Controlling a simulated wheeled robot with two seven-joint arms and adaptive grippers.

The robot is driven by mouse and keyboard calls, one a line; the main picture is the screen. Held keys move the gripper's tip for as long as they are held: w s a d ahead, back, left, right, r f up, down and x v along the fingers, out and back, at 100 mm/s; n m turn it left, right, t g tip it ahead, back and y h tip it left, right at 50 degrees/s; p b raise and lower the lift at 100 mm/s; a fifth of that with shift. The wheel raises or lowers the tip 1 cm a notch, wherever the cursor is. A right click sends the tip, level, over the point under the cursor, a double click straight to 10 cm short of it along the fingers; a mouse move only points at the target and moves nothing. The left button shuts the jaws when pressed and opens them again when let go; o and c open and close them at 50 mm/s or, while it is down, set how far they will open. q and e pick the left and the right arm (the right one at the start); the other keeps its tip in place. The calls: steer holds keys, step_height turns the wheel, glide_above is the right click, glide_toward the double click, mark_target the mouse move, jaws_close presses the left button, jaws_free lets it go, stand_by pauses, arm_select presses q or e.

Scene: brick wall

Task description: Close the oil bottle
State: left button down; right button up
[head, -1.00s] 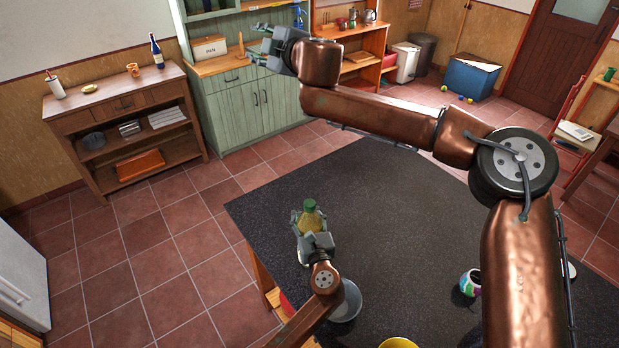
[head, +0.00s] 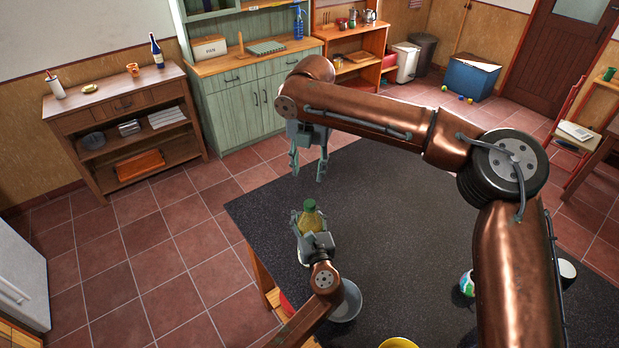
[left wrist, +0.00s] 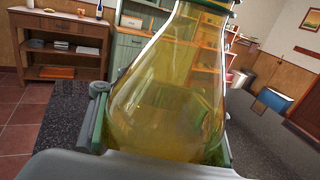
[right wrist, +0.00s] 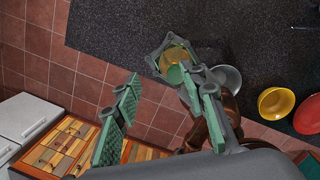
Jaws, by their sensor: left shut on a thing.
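The oil bottle (head: 313,221) is clear glass with yellow oil and a green top. It stands upright at the left part of the dark speckled counter. In the left wrist view the bottle (left wrist: 170,90) fills the middle, with its upper end cut off by the frame. My left gripper (head: 312,236) is shut around its body. My right gripper (head: 308,172) is open and empty, fingers pointing down, above the bottle in the head view. In the right wrist view the bottle (right wrist: 175,56) lies beyond the right gripper's fingers, which partly hide it. I cannot tell how the lid sits.
A grey bowl (head: 346,302) stands close to my left wrist. A yellow bowl (head: 398,343) is at the bottom edge, and a red bowl (right wrist: 309,117) lies beside it in the right wrist view. A colourful cup (head: 467,284) is farther right. The counter's middle (head: 400,220) is clear.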

mark_target(310, 203)
steer(key=shift+s+d+f+n+g, duration=0.15)
steer(key=shift+s+n+g, duration=0.25)
steer(key=shift+s, duration=0.4)
steer(key=shift+s+d+f+n+g, duration=0.15)
steer(key=shift+s+n+g, duration=0.15)
steer(key=shift+s+n, duration=0.35)
steer(key=shift+s, duration=0.1)
steer(key=shift+f, duration=4)
steer(key=shift+c, duration=0.5)
